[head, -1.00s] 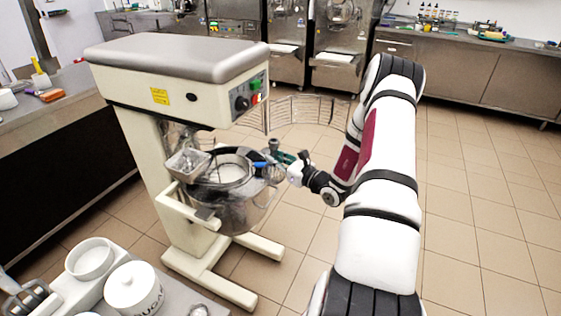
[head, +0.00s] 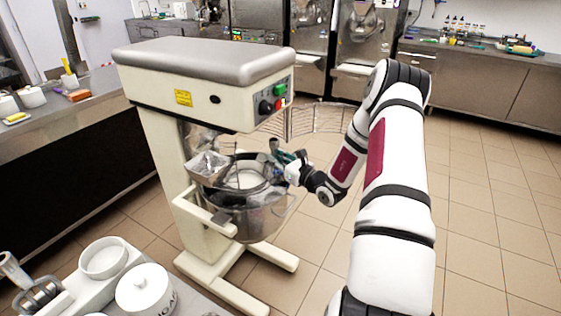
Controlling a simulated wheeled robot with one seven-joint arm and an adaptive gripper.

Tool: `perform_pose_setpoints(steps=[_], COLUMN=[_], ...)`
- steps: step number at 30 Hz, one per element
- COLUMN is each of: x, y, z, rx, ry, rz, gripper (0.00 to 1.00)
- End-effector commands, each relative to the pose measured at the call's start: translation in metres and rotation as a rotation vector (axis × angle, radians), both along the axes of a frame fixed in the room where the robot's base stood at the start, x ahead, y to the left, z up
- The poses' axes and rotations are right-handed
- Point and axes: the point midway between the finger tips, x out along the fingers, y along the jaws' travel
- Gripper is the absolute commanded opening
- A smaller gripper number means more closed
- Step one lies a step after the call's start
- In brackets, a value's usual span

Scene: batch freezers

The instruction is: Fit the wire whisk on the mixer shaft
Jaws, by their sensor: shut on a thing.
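The mixer (head: 205,85) stands left of centre, with its grey-topped head over a steel bowl (head: 240,222). Its shaft under the head cannot be made out clearly. My gripper (head: 281,160) is at the right rim of the bowl, below the control panel end of the head. It is shut on the wire whisk (head: 270,173), which shows only as a small blue-grey blur beside the fingers. The whisk is apart from the underside of the head. Its exact tilt cannot be told.
A wire guard (head: 318,117) sticks out to the right of the mixer head, above my gripper. A steel chute (head: 208,166) sits at the bowl's left rim. A white lidded jar (head: 143,288) and a round dish (head: 104,257) stand front left. The floor at right is clear.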

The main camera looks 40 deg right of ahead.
Motion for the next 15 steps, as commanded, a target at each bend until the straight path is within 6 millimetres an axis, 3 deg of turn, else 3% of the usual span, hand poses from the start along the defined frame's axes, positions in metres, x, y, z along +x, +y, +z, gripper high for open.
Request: perform_pose_setpoints(steps=[15], x=[0.042], y=[0.011], z=[-0.001], rx=[-0.001], ry=[-0.001], rz=[0.001], gripper=[0.0])
